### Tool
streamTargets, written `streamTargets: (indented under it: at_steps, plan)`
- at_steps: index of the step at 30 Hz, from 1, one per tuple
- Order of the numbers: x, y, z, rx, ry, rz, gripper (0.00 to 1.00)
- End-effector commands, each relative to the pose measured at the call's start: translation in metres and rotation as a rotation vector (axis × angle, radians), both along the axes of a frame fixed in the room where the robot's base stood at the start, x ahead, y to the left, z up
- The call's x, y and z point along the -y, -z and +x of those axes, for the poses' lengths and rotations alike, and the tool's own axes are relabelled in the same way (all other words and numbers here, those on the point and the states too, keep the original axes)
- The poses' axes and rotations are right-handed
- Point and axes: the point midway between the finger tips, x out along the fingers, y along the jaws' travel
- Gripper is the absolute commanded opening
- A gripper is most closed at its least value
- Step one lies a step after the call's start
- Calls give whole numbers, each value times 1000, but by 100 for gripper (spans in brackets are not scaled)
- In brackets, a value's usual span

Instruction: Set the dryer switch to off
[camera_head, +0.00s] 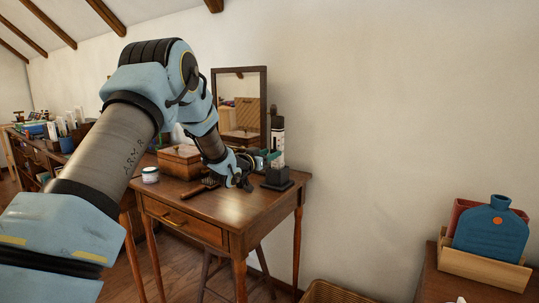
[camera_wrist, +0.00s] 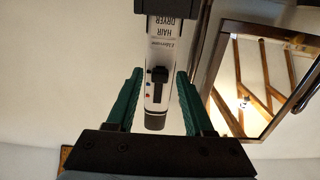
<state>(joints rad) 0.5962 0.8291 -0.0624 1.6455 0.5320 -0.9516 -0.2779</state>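The hair dryer (camera_head: 278,140) stands upright in a dark stand (camera_head: 277,181) at the right end of the wooden table. In the wrist view, its white handle (camera_wrist: 158,54) reads "HAIR DRYER". The black slide switch (camera_wrist: 158,76) sits on the handle, with small red and blue marks beside its left edge. The switch's exact setting is hard to tell. My gripper (camera_wrist: 160,76) is open, its green fingers left and right of the handle with visible gaps. Whether the handle is between the fingers or just beyond them is unclear. In the head view, my gripper (camera_head: 264,156) is left of the dryer.
A framed mirror (camera_head: 239,97) stands behind my gripper, close to the dryer. A wooden box (camera_head: 180,161), a small jar (camera_head: 150,175) and a dark brush (camera_head: 198,190) are on the table (camera_head: 238,210). The table's front right is clear.

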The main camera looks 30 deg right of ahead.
Motion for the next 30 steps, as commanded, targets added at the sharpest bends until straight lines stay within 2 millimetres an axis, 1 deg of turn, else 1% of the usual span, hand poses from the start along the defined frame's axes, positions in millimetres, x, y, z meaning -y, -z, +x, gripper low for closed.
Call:
streamTargets:
  at_steps: [8, 11, 14, 24, 27, 30]
  plan:
    - [0, -1, 0, 1, 0, -2, 57]
    - [-5, 0, -2, 0, -1, 0, 57]
    - [-17, -1, -8, 0, -2, -1, 57]
    - [-74, 0, -40, -1, -2, 0, 57]
    - [-85, 0, -46, 0, -1, -1, 57]
    - [-92, 0, -51, 0, 0, 0, 57]
